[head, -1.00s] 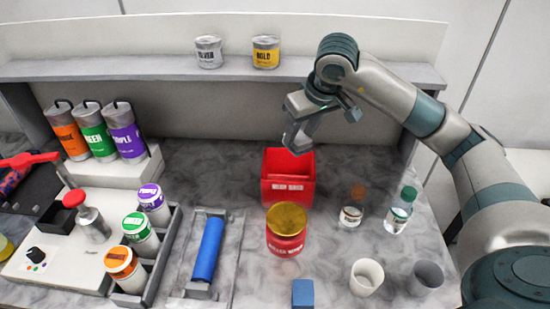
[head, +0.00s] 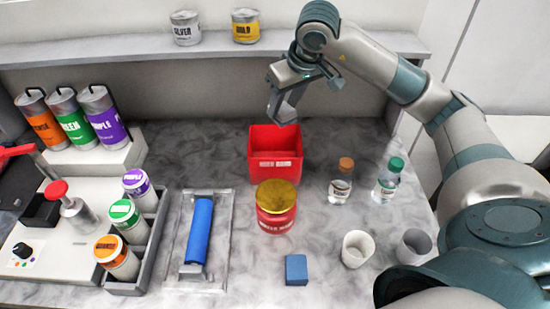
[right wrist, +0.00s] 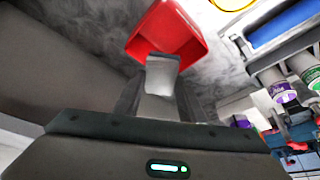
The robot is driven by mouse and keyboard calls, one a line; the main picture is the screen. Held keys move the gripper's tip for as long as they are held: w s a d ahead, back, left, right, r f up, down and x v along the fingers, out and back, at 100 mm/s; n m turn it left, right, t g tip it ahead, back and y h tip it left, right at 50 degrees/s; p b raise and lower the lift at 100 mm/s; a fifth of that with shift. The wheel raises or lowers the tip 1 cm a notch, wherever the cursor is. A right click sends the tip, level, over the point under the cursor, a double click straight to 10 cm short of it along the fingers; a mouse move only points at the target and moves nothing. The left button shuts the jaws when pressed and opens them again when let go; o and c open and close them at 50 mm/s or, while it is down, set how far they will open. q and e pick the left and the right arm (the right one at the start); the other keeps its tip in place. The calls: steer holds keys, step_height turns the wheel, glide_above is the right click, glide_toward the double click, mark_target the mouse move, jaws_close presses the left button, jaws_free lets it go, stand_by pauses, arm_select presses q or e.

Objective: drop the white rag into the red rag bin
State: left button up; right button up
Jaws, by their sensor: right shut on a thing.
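The red rag bin (head: 262,170) stands open-topped on the grey marbled bench, near the back ledge. My right gripper (head: 284,112) is above the bin's back rim, pointing down. In the right wrist view, it is shut on a pale piece that looks like the white rag (right wrist: 161,75). The red bin (right wrist: 160,20) shows just beyond the fingertips there, with its opening in view. In the head view the rag is hard to make out against the grey fingers. My left gripper is not in view.
A red jar with a gold lid (head: 276,207) stands right in front of the bin. Two small bottles (head: 341,182) and two cups (head: 357,249) are to the right. A blue roller (head: 198,232) and a blue block (head: 296,269) are nearer. Tins stand on the back shelf (head: 110,52).

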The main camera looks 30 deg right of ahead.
mark_target(286, 111)
steer(key=shift+f+b, duration=0.55)
steer(key=shift+f, duration=1.5)
steer(key=o, duration=1)
steer(key=shift+o, duration=0.2)
steer(key=shift+r, duration=0.1)
steer(key=shift+s+r, duration=0.2)
steer(key=shift+r, duration=0.25)
steer(key=b+v, duration=0.3)
steer(key=v, duration=1.3)
steer(key=shift+s, duration=0.15)
